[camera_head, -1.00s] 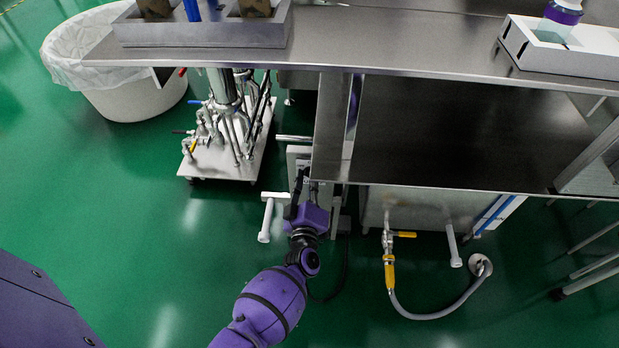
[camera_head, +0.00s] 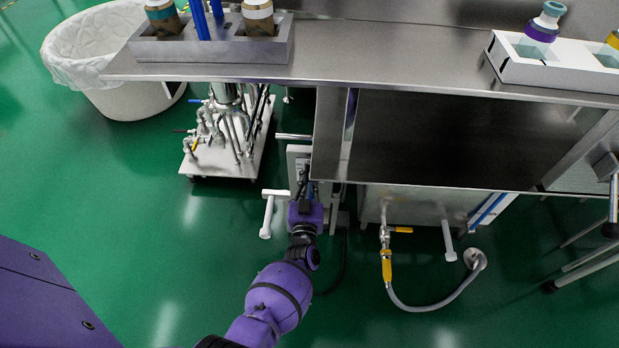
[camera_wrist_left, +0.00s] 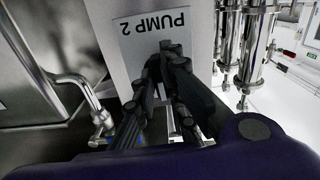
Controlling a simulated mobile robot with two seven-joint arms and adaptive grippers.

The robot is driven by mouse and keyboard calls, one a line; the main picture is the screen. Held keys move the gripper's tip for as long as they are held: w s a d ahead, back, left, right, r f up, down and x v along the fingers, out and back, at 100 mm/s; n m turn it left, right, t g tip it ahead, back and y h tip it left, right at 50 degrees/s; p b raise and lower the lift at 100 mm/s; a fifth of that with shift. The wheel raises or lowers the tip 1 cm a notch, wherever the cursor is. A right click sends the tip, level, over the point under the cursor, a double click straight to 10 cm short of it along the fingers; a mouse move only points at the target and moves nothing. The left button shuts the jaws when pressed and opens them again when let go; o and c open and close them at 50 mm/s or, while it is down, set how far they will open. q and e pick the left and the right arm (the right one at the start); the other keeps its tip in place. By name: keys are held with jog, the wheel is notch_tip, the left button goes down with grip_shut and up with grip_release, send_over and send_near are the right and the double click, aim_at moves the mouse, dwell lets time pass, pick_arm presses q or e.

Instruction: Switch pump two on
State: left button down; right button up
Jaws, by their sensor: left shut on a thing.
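The white panel labelled "PUMP 2" (camera_wrist_left: 150,30) stands upright in the left wrist view, its label upside down. The dark fingers of my left gripper (camera_wrist_left: 172,50) reach up to its face and are shut on the pump two switch, which they hide. In the head view my left gripper (camera_head: 302,185) is at the front of the light control box (camera_head: 297,152), beside the table leg. My right gripper is not in view.
The steel table (camera_head: 400,68) overhangs the box, with a lower shelf (camera_head: 430,130) to its right. A wheeled pipe stand (camera_head: 228,165) and white bin (camera_head: 120,95) are at the left. A grey hose (camera_head: 440,300) with yellow valve (camera_head: 386,268) lies right.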

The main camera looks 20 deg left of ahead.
pick_arm(q)
jog(key=shift+m, duration=0.4)
jog(key=c, duration=1.8)
grip_release()
jog(key=v, duration=1.2)
